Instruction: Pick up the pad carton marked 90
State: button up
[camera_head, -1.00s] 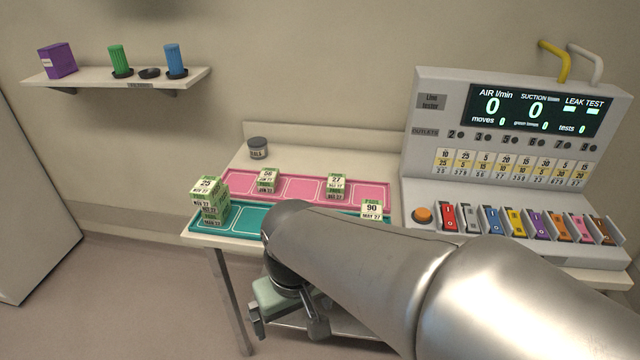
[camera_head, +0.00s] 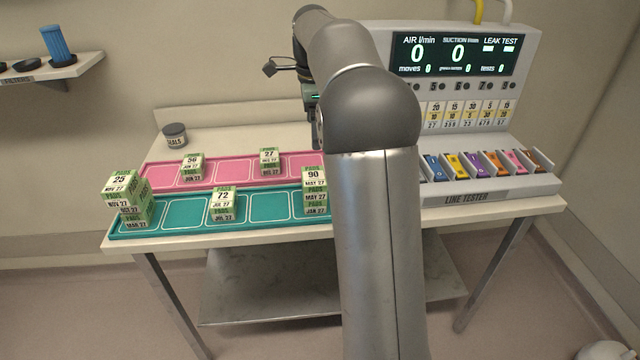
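The pad carton marked 90 (camera_head: 314,178) is a green and white box with "MAY 27" on its face. It sits at the right end of the teal tray (camera_head: 163,228), on top of another carton (camera_head: 315,203) labelled "JAN 27". My arm stands just right of it and hides that end of the tray. My gripper (camera_head: 272,68) is up and behind the carton, left of the display, apart from the cartons. It is small and partly hidden by my arm, so I cannot tell how wide its fingers are.
A carton marked 72 (camera_head: 222,198) and a stack topped by 25 (camera_head: 124,184) stand on the teal tray. Cartons 56 (camera_head: 192,166) and 27 (camera_head: 270,161) stand on the pink tray (camera_head: 223,172). A grey jar (camera_head: 175,134) is behind. The line tester (camera_head: 480,187) stands right.

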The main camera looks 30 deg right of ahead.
send_over(313, 176)
jog(key=f, duration=0.9)
jog(key=shift+s+f, duration=0.3)
jog(key=shift+f, duration=0.05)
jog(key=shift+w+d+f+p, duration=0.1)
jog(key=shift+f+p, duration=0.15)
jog(key=shift+f, duration=0.7)
jog(key=shift+w+a+f+p, duration=0.1)
jog(key=shift+f+p, duration=0.2)
jog(key=shift+f, duration=0.65)
jog(key=shift+w+d+f+p, duration=0.1)
jog(key=shift+f+p, duration=0.15)
jog(key=shift+f, duration=0.7)
jog(key=c, duration=1.1)
